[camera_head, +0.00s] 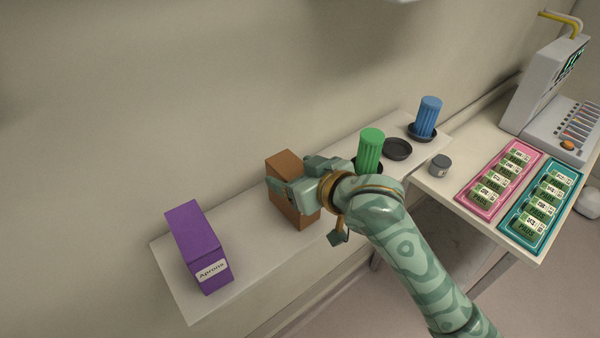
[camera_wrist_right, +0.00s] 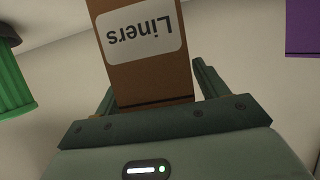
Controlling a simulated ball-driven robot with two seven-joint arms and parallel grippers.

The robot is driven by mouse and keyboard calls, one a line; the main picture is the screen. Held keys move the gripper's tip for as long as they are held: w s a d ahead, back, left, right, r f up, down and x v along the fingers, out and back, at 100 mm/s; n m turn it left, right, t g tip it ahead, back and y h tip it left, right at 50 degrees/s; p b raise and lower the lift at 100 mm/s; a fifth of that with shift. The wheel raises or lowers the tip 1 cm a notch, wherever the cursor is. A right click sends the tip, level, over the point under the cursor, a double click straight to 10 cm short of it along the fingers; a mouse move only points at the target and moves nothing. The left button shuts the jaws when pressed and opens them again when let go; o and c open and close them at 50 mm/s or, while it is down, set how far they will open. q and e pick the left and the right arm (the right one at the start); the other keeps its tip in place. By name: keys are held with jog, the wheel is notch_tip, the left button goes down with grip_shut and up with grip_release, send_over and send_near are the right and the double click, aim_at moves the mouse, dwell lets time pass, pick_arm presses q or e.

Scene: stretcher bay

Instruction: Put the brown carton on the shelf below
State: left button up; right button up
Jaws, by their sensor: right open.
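The brown carton (camera_head: 283,164) stands on the long white wall shelf (camera_head: 181,296), between the purple box and the green cup. My right gripper (camera_head: 292,182) is at the carton's label side and hides part of it. In the right wrist view the carton (camera_wrist_right: 150,82) shows a white "Liners" label, upside down. It lies between the two open fingers of my right gripper (camera_wrist_right: 155,88), with a gap visible by the right finger. I cannot clearly see a lower shelf. My left gripper is not in view.
A purple "Aprons" box (camera_head: 199,246) stands left of the carton. A green ribbed cup (camera_head: 370,150) is close to my right wrist. A blue cup (camera_head: 428,117), an empty dark saucer (camera_head: 397,149), a grey jar (camera_head: 440,165), and pink (camera_head: 474,203) and teal (camera_head: 509,235) trays are farther right.

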jog(key=p+v, duration=0.1)
jog(key=v, duration=1.1)
jog(key=shift+r, duration=0.15)
